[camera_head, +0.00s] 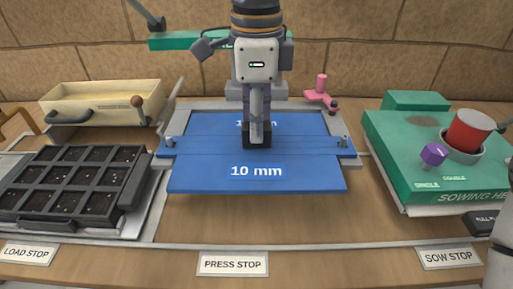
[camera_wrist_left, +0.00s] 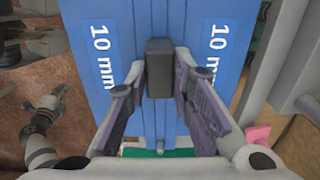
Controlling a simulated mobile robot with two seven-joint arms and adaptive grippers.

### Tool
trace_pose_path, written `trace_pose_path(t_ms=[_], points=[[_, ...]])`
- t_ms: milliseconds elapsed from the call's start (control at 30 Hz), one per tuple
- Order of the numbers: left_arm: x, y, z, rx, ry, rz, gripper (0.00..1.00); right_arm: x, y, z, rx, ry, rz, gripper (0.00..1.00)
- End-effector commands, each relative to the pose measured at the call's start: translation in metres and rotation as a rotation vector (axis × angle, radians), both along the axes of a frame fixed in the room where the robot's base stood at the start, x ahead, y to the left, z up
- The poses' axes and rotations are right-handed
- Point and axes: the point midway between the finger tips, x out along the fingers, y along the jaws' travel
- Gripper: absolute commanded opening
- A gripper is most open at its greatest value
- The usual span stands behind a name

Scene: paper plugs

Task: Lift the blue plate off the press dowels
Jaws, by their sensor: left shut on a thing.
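The blue plate (camera_head: 205,178), marked 10 mm, lies across the press in the middle of the head view. A dowel top shows at its left ear (camera_head: 170,142) and another at its right ear (camera_head: 343,142). I cannot tell whether there is a gap under the plate. My left gripper (camera_head: 257,133) points down at the plate's middle, shut on its dark handle block. In the left wrist view, the gripper's fingers (camera_wrist_left: 158,85) flank the dark handle (camera_wrist_left: 159,62), with blue plate (camera_wrist_left: 118,20) on both sides.
A seed tray (camera_head: 75,185) with soil cells stands left, with a cream box (camera_head: 100,103) behind it. A green sowing head (camera_head: 400,150) with a red cup (camera_head: 468,130) stands right. A pink part (camera_head: 320,92) sits behind the plate. The bench front (camera_head: 250,228) is clear.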

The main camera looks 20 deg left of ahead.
Motion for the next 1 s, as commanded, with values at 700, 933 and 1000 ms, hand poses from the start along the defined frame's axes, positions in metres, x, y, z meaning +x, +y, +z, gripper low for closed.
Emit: trace_pose_path(t_ms=[700, 933, 1000], points=[[0.000, 0.000, 0.010, 0.000, -0.003, 0.000, 0.00, 0.000, 0.000, 0.000, 0.000, -0.001, 0.000, 0.00], [0.000, 0.000, 0.013, 0.000, -0.003, 0.001, 0.00, 0.000, 0.000, 0.000, 0.000, -0.001, 0.000, 0.00], [0.000, 0.000, 0.013, 0.000, -0.003, 0.001, 0.00, 0.000, 0.000, 0.000, 0.000, -0.001, 0.000, 0.00]])
